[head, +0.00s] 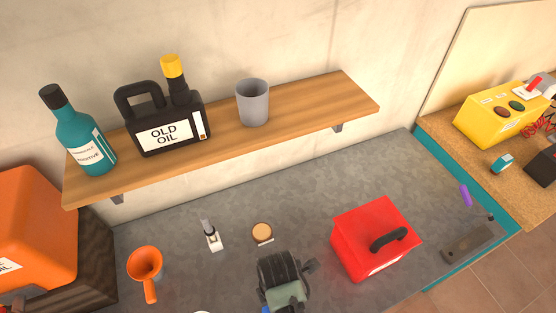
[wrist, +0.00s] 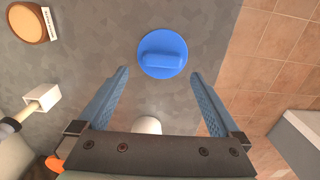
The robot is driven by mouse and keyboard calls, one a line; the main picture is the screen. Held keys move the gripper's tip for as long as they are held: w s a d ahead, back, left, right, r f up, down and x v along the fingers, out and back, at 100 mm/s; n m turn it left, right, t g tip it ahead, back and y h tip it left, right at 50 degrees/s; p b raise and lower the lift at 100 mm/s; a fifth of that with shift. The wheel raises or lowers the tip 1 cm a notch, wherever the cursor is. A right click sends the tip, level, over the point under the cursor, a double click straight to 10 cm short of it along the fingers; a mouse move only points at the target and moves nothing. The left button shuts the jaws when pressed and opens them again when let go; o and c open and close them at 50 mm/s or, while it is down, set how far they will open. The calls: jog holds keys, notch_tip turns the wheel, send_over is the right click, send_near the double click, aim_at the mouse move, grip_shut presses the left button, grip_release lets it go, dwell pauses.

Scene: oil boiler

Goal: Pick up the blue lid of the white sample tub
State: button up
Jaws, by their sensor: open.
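The blue lid (wrist: 162,50) is a round disc with a raised bar handle across it. In the wrist view it lies on the grey worktop, close to the edge above the tiled floor. My gripper (wrist: 159,73) is open and empty. Its two blue-grey fingers point toward the lid, one to each side of its near part, and no contact shows. A white rounded thing (wrist: 147,125), perhaps the sample tub, is partly hidden behind the gripper body.
A red case (head: 370,240) stands right of my arm. A wooden shelf (head: 310,104) with bottles overhangs the back.

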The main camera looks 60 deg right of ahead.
jog(key=shift+s+f, duration=0.15)
jog(key=shift+f, duration=0.25)
jog(key=shift+s+f+p, duration=0.15)
jog(key=shift+f+p, duration=0.25)
jog(key=shift+f, duration=1.9)
jog(key=c, duration=1.2)
